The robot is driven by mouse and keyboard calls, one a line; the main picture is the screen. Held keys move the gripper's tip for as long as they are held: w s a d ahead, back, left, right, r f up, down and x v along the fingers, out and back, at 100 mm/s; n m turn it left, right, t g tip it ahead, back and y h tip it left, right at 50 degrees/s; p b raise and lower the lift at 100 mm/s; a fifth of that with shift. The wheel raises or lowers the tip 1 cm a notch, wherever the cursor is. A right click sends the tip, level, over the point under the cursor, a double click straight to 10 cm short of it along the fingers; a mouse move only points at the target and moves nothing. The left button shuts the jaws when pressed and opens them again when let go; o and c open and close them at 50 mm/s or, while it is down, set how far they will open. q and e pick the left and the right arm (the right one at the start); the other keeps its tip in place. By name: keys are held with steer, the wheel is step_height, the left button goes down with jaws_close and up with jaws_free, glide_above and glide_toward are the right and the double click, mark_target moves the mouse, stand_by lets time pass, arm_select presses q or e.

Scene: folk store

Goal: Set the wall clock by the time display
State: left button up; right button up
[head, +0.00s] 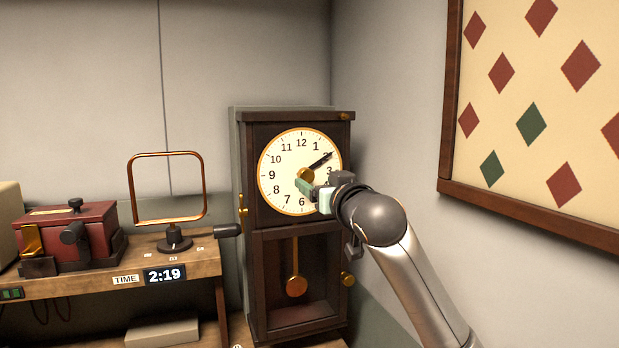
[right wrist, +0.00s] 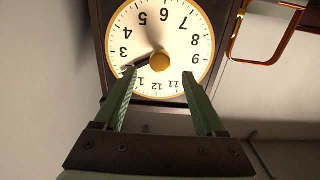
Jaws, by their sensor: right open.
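The wall clock (head: 240,150) is a tall dark wooden case with a round cream dial (head: 272,188) and a gold centre knob (head: 305,173). A black hand (head: 322,160) points at about the 2; I cannot clearly make out a second hand. The time display (head: 165,275) reads 2:19. In the right wrist view the dial appears upside down, and the open, empty fingers (right wrist: 160,73) spread either side of the gold knob (right wrist: 159,62). My left gripper is out of view.
A wooden bench (head: 195,264) at the left carries a red box device (head: 95,218) and a copper square loop (head: 205,185) on a dark base. A gold pendulum (head: 297,286) hangs below the dial. A framed diamond-pattern board (head: 450,120) hangs on the right wall.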

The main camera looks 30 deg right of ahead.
mark_target(308, 177)
steer(key=shift+p+x, duration=0.45)
steer(key=shift+x, duration=2.25)
steer(key=shift+w, duration=0.2)
steer(key=shift+c, duration=0.3)
steer(key=c, duration=0.8)
